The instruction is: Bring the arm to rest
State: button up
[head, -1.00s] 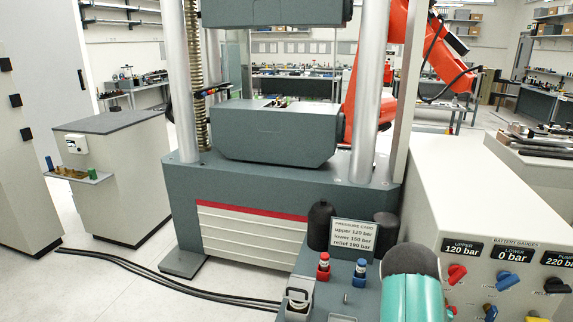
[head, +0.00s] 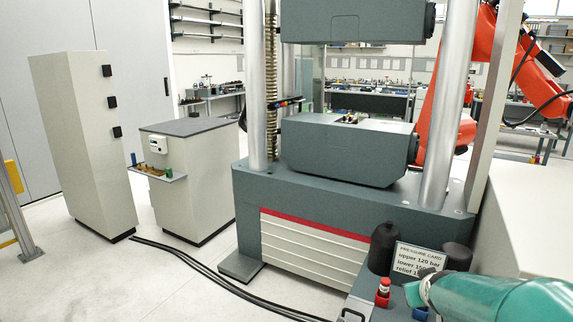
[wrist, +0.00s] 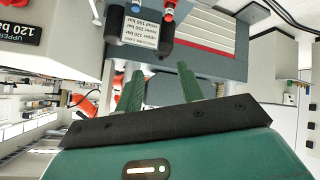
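My gripper (wrist: 160,88) shows in the wrist view with its two green fingers apart and nothing between them. In the head view my teal arm reaches in from the bottom right corner, in front of the bench with the pressure card. The gripper's fingers cannot be made out there. The wrist view is upside down and shows the pressure card (wrist: 139,33) beyond the fingers, apart from them.
The testing machine (head: 345,215) stands in the middle. A red-capped fitting (head: 383,287) is close to my arm, and a blue one is partly hidden. Black hoses (head: 205,268) cross the floor. Cabinets (head: 85,150) stand at left; open floor lies at front left.

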jog(key=s+a+r+g+y, duration=0.1)
jog(key=s+a+r, duration=0.2)
jog(key=s+a, duration=0.6)
jog(key=s+a+r+g+y, duration=0.2)
jog(key=s+a, duration=0.7)
jog(key=s, duration=0.3)
jog(key=shift+s+r+g, duration=0.3)
jog(key=shift+s+r, duration=0.1)
